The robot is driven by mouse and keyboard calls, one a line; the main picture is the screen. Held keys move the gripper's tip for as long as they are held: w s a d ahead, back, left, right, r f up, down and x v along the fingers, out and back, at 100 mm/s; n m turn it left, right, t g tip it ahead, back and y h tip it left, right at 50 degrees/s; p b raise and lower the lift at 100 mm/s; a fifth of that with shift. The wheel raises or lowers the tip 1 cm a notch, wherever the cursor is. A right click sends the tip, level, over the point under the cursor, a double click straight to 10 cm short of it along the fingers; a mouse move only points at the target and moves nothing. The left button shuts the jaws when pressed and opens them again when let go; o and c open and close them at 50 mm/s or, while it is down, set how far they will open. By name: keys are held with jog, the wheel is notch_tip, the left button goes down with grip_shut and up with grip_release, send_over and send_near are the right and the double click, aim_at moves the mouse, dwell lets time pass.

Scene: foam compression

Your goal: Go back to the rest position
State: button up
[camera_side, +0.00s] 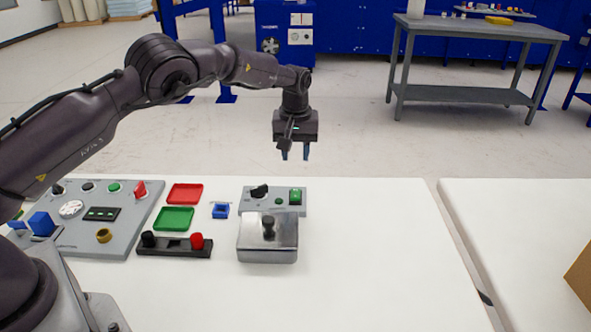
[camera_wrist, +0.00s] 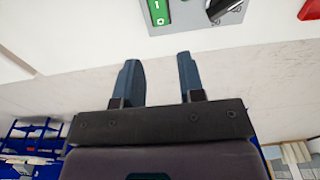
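My gripper (camera_side: 295,152) hangs in the air, fingers pointing down, above the far edge of the white table (camera_side: 380,270). In the wrist view its two blue fingers (camera_wrist: 158,80) stand apart with nothing between them. Below it in the side view are a grey control box (camera_side: 273,200) with a black knob and a green switch, and a metal box (camera_side: 267,243) with a black knob on its lid. The gripper touches neither. In the wrist view part of the control box (camera_wrist: 178,28) shows beyond the fingertips.
A grey panel (camera_side: 75,232) with buttons lies on the left. A red tray (camera_side: 185,193), a green tray (camera_side: 174,218), a small blue part (camera_side: 221,210) and a black holder (camera_side: 160,250) lie beside it. The table's right part is clear. A brown box (camera_side: 582,272) stands at the right edge.

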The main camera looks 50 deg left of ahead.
jog(key=shift+r, duration=1)
